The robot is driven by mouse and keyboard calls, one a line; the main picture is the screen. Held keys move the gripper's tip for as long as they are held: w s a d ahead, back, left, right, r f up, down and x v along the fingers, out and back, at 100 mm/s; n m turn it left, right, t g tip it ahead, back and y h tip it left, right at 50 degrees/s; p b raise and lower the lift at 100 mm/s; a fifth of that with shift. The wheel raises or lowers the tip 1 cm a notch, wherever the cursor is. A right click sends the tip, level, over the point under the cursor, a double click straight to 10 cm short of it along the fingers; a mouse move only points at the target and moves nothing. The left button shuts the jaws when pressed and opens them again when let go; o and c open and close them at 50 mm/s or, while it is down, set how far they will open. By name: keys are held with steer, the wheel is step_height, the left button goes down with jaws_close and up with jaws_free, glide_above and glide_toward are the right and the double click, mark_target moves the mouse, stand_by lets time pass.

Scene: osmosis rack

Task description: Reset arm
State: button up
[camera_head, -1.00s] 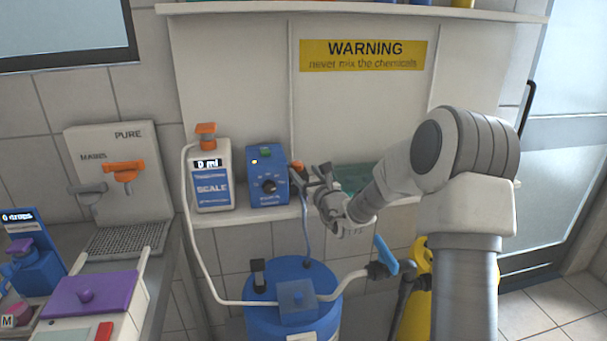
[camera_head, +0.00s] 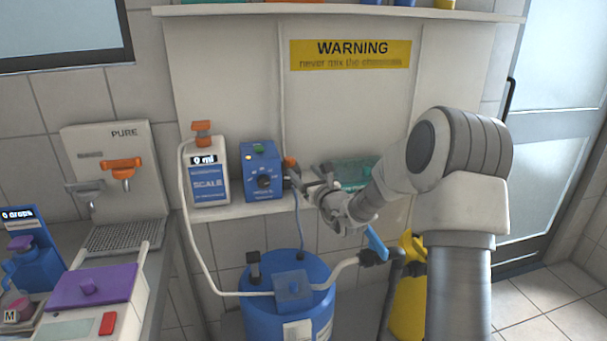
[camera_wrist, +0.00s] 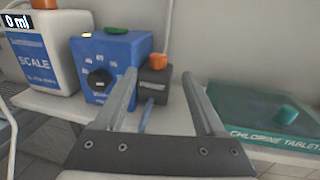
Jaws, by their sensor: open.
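My gripper (camera_head: 312,186) is raised in front of the shelf, just right of the blue control box (camera_head: 263,172). In the wrist view my gripper (camera_wrist: 160,92) has its two fingers apart, with nothing held between them. The blue control box (camera_wrist: 112,65), with a black knob and a green button, stands beyond the left finger. A dark block with an orange knob (camera_wrist: 158,62) shows between and beyond the fingers. My arm reaches in from the right of the head view.
The white scale bottle (camera_head: 207,175) stands left of the blue box. A teal chlorine tablets box (camera_wrist: 265,115) lies on the shelf to the right. Below are a blue barrel (camera_head: 265,315) with hoses and a yellow container (camera_head: 408,295). A counter with a purple-lidded device (camera_head: 92,287) is at left.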

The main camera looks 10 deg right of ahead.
stand_by(0.3)
steer(key=s+a+r+n+g+y+p, duration=0.1)
steer(key=s+a+r+n+g+y, duration=0.3)
steer(key=s+a+n, duration=0.35)
steer(key=s+a+r+n+g+y+p, duration=0.1)
steer(key=s+a+r+n+g+y, duration=0.25)
steer(key=s+a+r+n, duration=0.45)
steer(key=s+a+f+n+g+h+p, duration=0.1)
steer(key=s+a+n+g, duration=0.25)
steer(key=s+n, duration=0.75)
steer(key=s+d+f+n+g+h+p, duration=0.1)
steer(key=s+d+n+h, duration=0.6)
steer(key=s+d, duration=0.8)
steer(key=s+h+p, duration=0.1)
steer(key=s+h, duration=0.2)
steer(key=shift+s, duration=0.35)
steer(key=shift+w+d, duration=0.1)
steer(key=shift+w, duration=0.05)
